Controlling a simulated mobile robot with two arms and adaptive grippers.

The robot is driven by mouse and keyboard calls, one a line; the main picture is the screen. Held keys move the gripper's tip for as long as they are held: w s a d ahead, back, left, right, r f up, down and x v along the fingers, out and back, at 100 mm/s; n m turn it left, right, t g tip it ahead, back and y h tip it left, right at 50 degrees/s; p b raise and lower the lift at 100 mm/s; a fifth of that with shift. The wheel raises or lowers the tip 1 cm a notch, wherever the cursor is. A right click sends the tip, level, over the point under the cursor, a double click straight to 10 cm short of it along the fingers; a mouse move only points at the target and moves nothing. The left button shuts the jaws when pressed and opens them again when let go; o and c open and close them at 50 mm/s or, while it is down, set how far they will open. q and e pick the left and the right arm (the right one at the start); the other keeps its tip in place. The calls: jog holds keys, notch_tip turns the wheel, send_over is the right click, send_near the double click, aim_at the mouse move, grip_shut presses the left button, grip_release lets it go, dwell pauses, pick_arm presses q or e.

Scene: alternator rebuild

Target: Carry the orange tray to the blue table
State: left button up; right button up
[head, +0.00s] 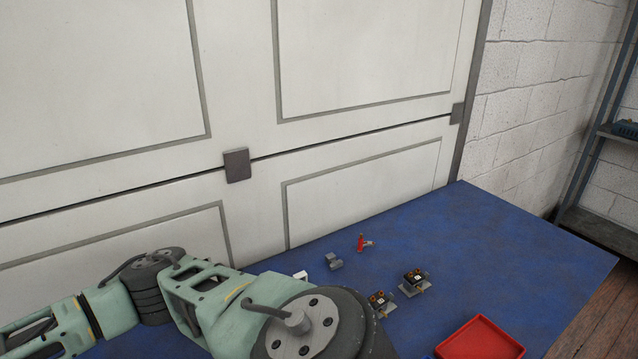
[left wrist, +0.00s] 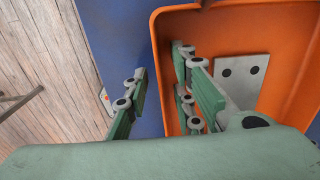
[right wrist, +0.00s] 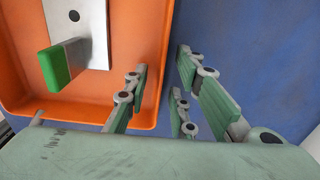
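The orange tray (left wrist: 230,28) shows in the left wrist view and in the right wrist view (right wrist: 20,85), over a blue surface. A grey metal plate with dark holes (left wrist: 252,72) lies in it; the right wrist view also shows a green-ended part (right wrist: 55,70). My left gripper (left wrist: 160,88) is open, with fingers on both sides of one tray wall. My right gripper (right wrist: 160,80) is open, likewise astride a wall. Neither gripper visibly pinches the wall. The blue table (head: 510,245) shows in the head view, where the orange tray and both gripper tips are hidden or out of frame.
On the blue table are a red tray (head: 480,341), two small black-and-metal parts (head: 414,280) (head: 379,302), a red-handled part (head: 362,243) and a grey block (head: 333,261). White panels stand behind it. The table's right side is clear. A shelf (head: 600,170) stands far right.

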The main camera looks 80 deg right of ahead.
jog(key=shift+r, duration=0.15)
pick_arm(q)
notch_tip(320, 180, up, 12)
pick_arm(e)
notch_tip(320, 180, up, 12)
dwell(0.5)
jog(key=shift+s+f, duration=0.1)
jog(key=shift+f, duration=0.1)
dwell(0.4)
